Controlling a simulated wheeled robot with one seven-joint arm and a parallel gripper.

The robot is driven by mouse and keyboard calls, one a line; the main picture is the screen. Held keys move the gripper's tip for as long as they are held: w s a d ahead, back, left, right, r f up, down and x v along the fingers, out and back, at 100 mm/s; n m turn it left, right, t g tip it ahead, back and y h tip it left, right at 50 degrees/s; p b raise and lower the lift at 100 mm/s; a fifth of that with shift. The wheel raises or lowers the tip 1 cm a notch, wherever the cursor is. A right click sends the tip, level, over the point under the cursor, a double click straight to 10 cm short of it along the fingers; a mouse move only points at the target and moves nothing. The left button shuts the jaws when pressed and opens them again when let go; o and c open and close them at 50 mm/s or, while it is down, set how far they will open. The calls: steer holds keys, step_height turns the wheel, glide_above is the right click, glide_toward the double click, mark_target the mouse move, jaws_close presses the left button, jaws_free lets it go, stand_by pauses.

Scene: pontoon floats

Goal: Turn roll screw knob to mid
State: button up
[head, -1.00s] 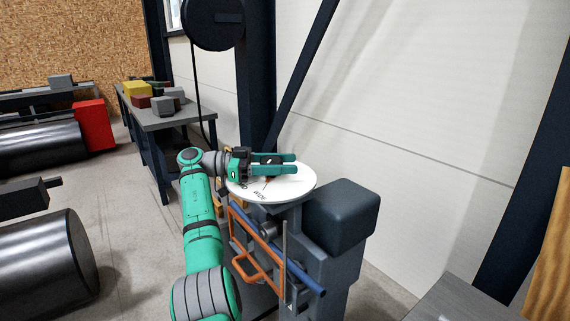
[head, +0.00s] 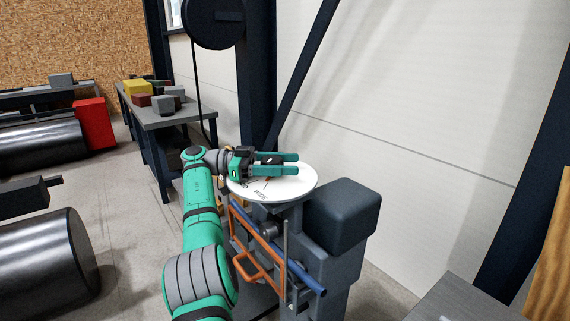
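The round white dial plate (head: 296,187) with dark lettering sits on top of a grey machine stand. My gripper (head: 298,163) lies level over the dial's far part, with its two green fingers pointing right. The fingers are apart, with a dark piece (head: 270,160) showing between them near their base. I cannot tell whether that piece is the knob or part of my gripper, nor whether the fingers touch anything. Part of a line and lettering shows on the dial just below the fingers. The knob itself is not clearly seen.
A dark rounded box (head: 342,218) stands right of the dial. An orange handle frame (head: 262,262) and a blue bar (head: 305,282) are below it. A workbench (head: 160,120) with several blocks is behind left. Large dark cylinders (head: 45,262) lie at left.

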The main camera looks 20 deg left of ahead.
steer(key=shift+o, duration=0.6)
steer(key=shift+w+a, duration=0.1)
steer(key=shift+a, duration=0.05)
steer(key=shift+w+a+f+n+t, duration=0.1)
steer(key=shift+w+a+n+t, duration=0.1)
steer(key=shift+n+t, duration=0.3)
steer(key=shift+t, duration=0.3)
steer(key=shift+w+d+n+t+y, duration=0.15)
steer(key=shift+n+t+y, duration=0.5)
steer(key=shift+t, duration=0.35)
